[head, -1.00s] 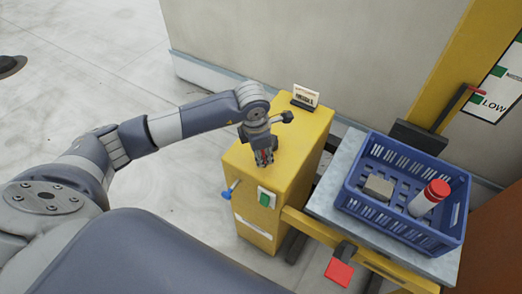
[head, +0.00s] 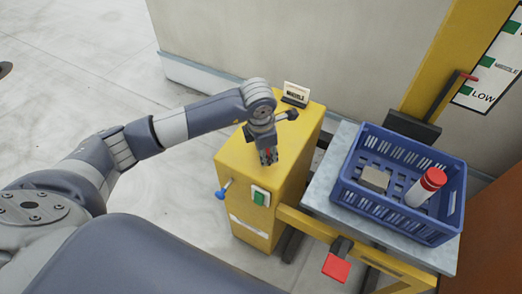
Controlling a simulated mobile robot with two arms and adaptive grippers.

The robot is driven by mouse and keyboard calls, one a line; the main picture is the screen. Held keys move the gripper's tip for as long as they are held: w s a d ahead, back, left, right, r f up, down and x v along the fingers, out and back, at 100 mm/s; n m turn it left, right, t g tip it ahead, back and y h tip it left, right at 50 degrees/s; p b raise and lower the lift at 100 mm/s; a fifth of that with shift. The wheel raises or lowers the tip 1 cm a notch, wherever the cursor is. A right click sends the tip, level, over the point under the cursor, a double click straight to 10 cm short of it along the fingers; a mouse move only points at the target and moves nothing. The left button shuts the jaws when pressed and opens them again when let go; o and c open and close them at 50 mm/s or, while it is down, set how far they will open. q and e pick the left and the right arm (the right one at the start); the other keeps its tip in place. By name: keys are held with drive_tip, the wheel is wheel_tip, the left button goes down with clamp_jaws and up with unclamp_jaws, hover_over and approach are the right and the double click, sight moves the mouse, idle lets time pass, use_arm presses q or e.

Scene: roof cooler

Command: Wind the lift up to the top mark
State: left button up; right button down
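The lift's yellow mast (head: 438,50) stands at the right. Its white scale (head: 499,55) has green marks reading LOW and MIDDLE; the upper end is cut off. A red-tipped pointer (head: 469,76) sits between those two marks. The grey platform (head: 324,190) carries a blue crate (head: 447,208). A yellow housing (head: 240,163) stands left of the platform. My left gripper (head: 269,158) points down over the housing's top. A small red part shows at its fingers; I cannot tell whether they hold it. My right gripper is out of view.
A blue-ended lever (head: 221,194) and a green switch (head: 260,196) are on the housing's front. A small sign (head: 295,93) stands on its top. A red pedal (head: 337,267) is below the platform. The crate holds a grey block (head: 375,179) and a red-and-white cylinder (head: 426,187).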

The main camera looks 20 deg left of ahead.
use_arm(q)
drive_tip(key=shift+s+d+f, duration=0.1)
drive_tip(key=shift+d+f, duration=0.05)
drive_tip(key=shift+d, duration=0.45)
drive_tip(key=shift+w+d+b, duration=0.4)
drive_tip(key=shift+w+d, duration=0.25)
drive_tip(key=shift+d, duration=0.1)
drive_tip(key=shift+w, duration=0.1)
drive_tip(key=shift+w+d+b, duration=0.5)
drive_tip(key=shift+w+d, duration=0.15)
drive_tip(key=shift+w, duration=0.05)
drive_tip(key=shift+w, duration=0.1)
